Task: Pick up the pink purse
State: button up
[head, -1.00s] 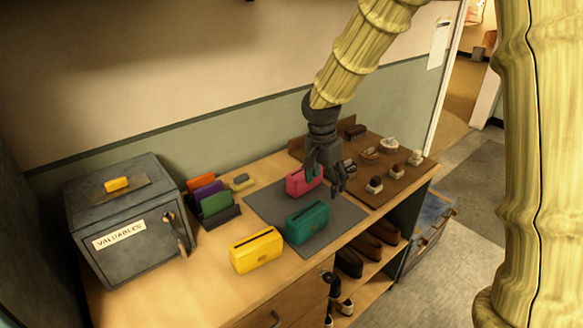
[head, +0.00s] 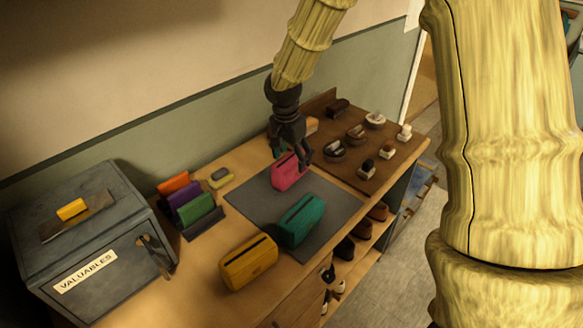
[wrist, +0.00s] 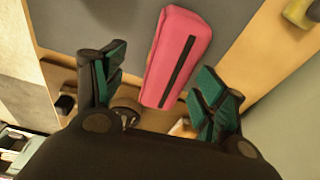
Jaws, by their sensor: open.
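The pink purse (head: 286,172) stands on the dark grey mat (head: 244,203), towards its back edge. My gripper (head: 290,156) is open just above and behind the purse in the head view, its fingers pointing down. In the wrist view, the pink purse (wrist: 175,60), with a dark slot along its top, lies between and beyond the two spread fingers (wrist: 158,92). Neither finger visibly touches it. In the head view the fingers hide part of the purse's upper right side.
A teal purse (head: 302,222) stands on the mat close in front. A yellow purse (head: 248,262) is at the counter's front. A brown board (head: 382,172) with brushes and small items is at right. A grey valuables box (head: 95,280) and coloured wallets (head: 190,205) are at left.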

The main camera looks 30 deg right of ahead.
aim_at(292, 160)
jog(key=shift+w+f, duration=0.95)
jog(key=shift+w, duration=0.05)
jog(key=shift+s+d+f+p, duration=0.2)
jog(key=shift+s+f+p, duration=0.35)
jog(key=shift+p, duration=0.05)
jog(key=f, duration=0.1)
jog(key=w+f, duration=0.1)
jog(key=f, duration=0.1)
jog(key=shift+w+d, duration=0.1)
jog(key=shift+d, duration=0.1)
jog(key=shift+f, duration=0.15)
jog(key=shift+s, duration=0.25)
jog(key=shift+w, duration=0.15)
jog(key=shift+c, duration=1.2)
jog(key=c, duration=1)
